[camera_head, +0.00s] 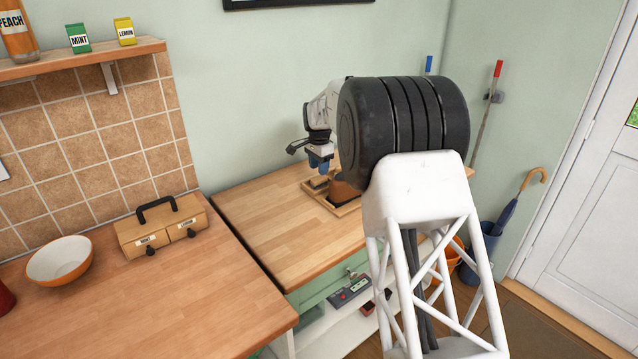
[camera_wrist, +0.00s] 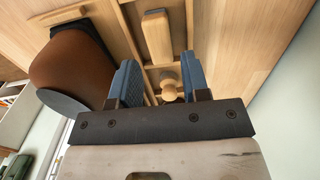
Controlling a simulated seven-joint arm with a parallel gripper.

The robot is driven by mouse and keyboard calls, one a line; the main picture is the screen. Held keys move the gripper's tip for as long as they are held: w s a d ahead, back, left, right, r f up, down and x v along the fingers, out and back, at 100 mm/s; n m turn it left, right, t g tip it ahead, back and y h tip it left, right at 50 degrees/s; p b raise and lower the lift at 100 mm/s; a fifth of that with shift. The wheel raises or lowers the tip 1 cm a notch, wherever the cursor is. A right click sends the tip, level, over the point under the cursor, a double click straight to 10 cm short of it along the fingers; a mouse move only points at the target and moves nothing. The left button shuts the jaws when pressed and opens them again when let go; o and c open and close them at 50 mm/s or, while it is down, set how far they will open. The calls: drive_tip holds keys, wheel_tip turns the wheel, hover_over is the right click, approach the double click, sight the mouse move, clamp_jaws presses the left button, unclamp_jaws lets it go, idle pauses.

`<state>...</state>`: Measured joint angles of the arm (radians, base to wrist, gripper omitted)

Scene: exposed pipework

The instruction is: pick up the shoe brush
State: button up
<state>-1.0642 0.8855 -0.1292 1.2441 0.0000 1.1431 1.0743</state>
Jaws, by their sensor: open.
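A shallow wooden tray (camera_head: 346,210) with compartments sits at the back of the wooden counter. The wrist view shows its dividers (camera_wrist: 190,22). A long pale wooden block (camera_wrist: 157,38) with a dark edge at one end lies in a compartment; it looks like the shoe brush. In the head view a small brown piece (camera_head: 318,182) below my gripper may be the same brush. My gripper (camera_head: 320,163) is open and empty above the tray. In the wrist view its blue fingers (camera_wrist: 160,63) stand either side of the block's line, apparently above it.
A brown rounded object (camera_wrist: 72,62) with a dark grey end stands close beside one finger. A round wooden knob (camera_wrist: 169,84) shows between the fingers. A bowl (camera_head: 60,262) and a wooden box with a black handle (camera_head: 165,226) are left. The counter's near part is clear.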

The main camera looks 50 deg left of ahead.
sight(319, 178)
drive_tip(key=shift+f, duration=0.15)
drive_tip(key=shift+f, duration=2.6)
drive_tip(key=c, duration=0.7)
